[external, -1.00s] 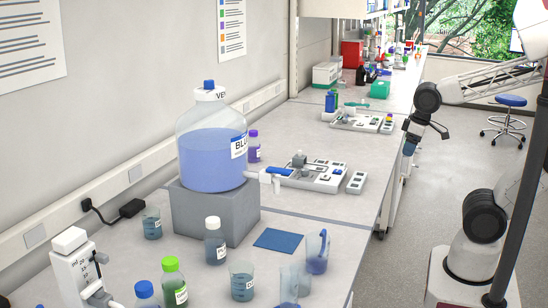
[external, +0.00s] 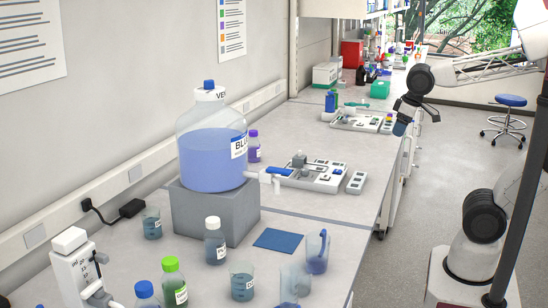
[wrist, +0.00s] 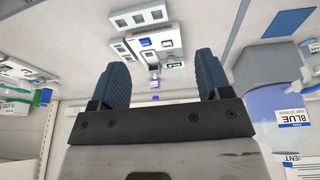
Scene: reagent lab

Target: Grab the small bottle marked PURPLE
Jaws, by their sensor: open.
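A small bottle with a purple cap and purple contents (external: 253,146) stands upright on the bench, just right of and behind the big blue carboy. Its label is too small to read in the external view. In the wrist view a small purple-capped bottle (wrist: 155,86) shows between my fingers, well beyond them. My gripper (external: 400,129) is in the air beyond the bench's right edge, far to the right of the bottle. In the wrist view my gripper (wrist: 161,66) has its two blue fingers wide apart with nothing between them.
The big carboy (external: 212,150) sits on a grey block (external: 215,210), its spigot pointing right. A tray of instruments (external: 315,177) stands right of the purple bottle. Several bottles and beakers, including a green-capped bottle (external: 173,283), crowd the front. A blue mat (external: 278,240) lies flat.

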